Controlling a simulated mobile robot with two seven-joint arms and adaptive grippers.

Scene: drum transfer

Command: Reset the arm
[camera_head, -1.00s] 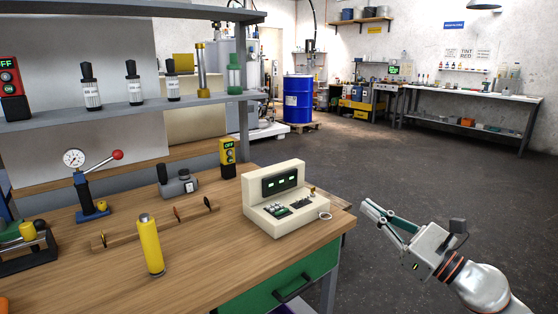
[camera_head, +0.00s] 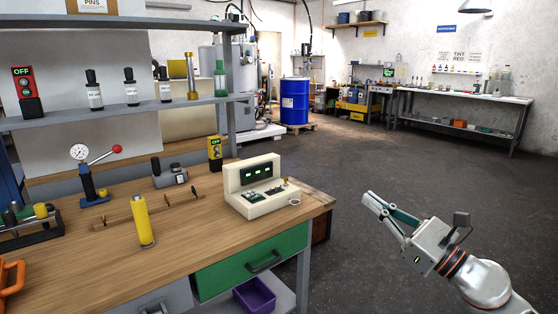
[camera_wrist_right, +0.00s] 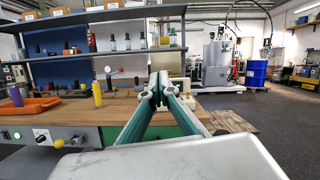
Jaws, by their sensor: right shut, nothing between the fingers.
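My right gripper (camera_head: 374,198) shows at the lower right of the head view, held over the dark floor to the right of the workbench. It is shut and empty. In the right wrist view its two green-sided fingers (camera_wrist_right: 158,82) meet at the tips, with the bench behind them. The fingers hide part of the cream control box in that view. My right arm stands clear of the bench. My left gripper is not in view.
The wooden workbench (camera_head: 95,268) holds a cream control box (camera_head: 258,188) near its right end, a yellow cylinder (camera_head: 143,222) and a gauge press (camera_head: 88,178). A blue drum (camera_head: 295,101) stands at the back.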

